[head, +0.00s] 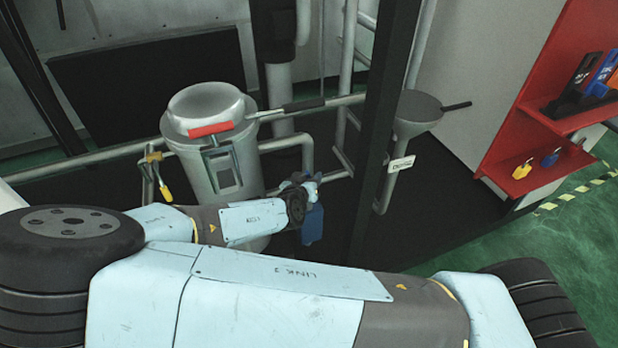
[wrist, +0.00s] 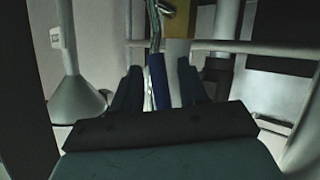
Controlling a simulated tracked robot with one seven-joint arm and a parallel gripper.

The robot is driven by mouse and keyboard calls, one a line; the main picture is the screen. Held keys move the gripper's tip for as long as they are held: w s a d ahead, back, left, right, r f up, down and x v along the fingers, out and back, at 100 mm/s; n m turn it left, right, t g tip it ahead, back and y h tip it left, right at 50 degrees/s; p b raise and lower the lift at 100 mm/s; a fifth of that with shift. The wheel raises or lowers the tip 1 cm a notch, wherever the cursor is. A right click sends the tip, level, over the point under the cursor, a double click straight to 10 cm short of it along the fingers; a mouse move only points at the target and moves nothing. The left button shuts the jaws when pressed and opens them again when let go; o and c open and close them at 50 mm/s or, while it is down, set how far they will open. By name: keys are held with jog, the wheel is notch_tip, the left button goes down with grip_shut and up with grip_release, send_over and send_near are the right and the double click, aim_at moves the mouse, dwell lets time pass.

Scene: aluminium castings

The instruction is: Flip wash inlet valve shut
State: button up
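In the wrist view my gripper (wrist: 160,85) has its two dark fingers apart. A slim blue lever handle (wrist: 157,82) on a metal stem stands between them, closer to the left finger, with a gap beside the right finger. No firm grip on it shows. In the head view my arm reaches in front of the grey vessel, and a blue piece (head: 313,223) shows by its wrist end. I cannot tell there whether it is the handle or part of my gripper. No readable label shows which valve is the wash inlet.
The vessel (head: 207,108) carries a red handle (head: 210,130). A black handle (head: 303,105) and a yellow handle (head: 165,190) sit on nearby pipes. A dark post (head: 377,135) stands right of my wrist, before a funnel (head: 418,108). A red shelf (head: 530,150) is far right.

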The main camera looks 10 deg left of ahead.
grip_shut()
dwell(0.3)
